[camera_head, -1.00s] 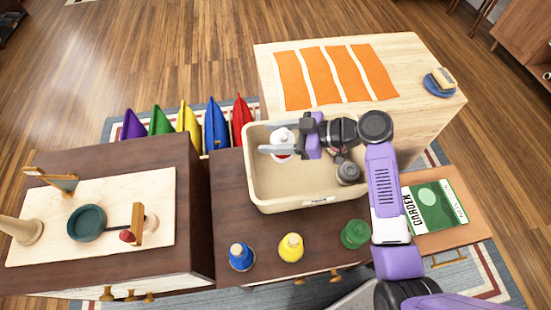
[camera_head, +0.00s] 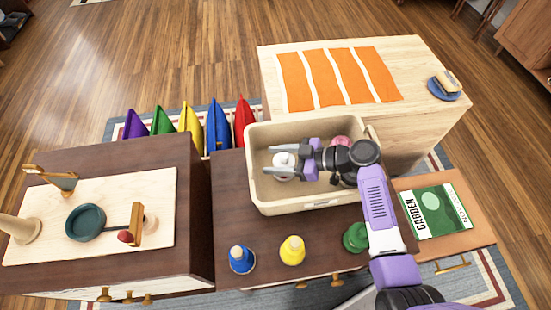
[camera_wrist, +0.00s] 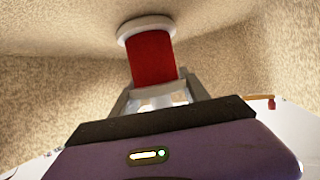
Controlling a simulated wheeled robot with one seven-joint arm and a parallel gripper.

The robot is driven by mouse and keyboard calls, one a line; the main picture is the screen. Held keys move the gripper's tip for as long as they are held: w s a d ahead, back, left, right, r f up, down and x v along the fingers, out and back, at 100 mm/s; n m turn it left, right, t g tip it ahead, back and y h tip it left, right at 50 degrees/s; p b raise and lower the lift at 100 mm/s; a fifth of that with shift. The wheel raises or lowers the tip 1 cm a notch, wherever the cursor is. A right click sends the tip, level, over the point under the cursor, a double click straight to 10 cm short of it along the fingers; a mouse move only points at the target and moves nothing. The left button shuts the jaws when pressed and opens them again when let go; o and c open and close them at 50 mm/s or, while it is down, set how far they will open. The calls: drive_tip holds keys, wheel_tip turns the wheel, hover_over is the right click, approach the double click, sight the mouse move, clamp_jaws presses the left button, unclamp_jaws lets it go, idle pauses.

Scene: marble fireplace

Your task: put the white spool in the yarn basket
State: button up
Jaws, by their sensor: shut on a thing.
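The white spool (camera_head: 284,161) is between the fingers of my gripper (camera_head: 281,160), which is shut on it inside the yarn basket. The yarn basket (camera_head: 262,196) is a beige open bin on the dark cabinet. In the wrist view, a whitish piece (camera_wrist: 160,99) shows between the fingers. Beyond it is a red spool (camera_wrist: 150,56) with white ends, close to the fingertips. I cannot tell whether the white spool touches the basket floor or the red spool.
A pink ball (camera_head: 341,140) shows by the basket's back wall. Blue (camera_head: 242,260), yellow (camera_head: 292,251) and green (camera_head: 355,238) spools stand in front of the basket. Basket walls surround my gripper. A pale table (camera_head: 420,105) with orange cloths is behind.

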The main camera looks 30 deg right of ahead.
sight(288, 159)
drive_tip(key=shift+f, duration=0.15)
drive_tip(key=o, duration=1.4)
drive_tip(key=shift+r, duration=0.25)
drive_tip(key=v, duration=0.7)
drive_tip(key=shift+s+d, duration=0.15)
drive_tip(key=shift+r, duration=0.15)
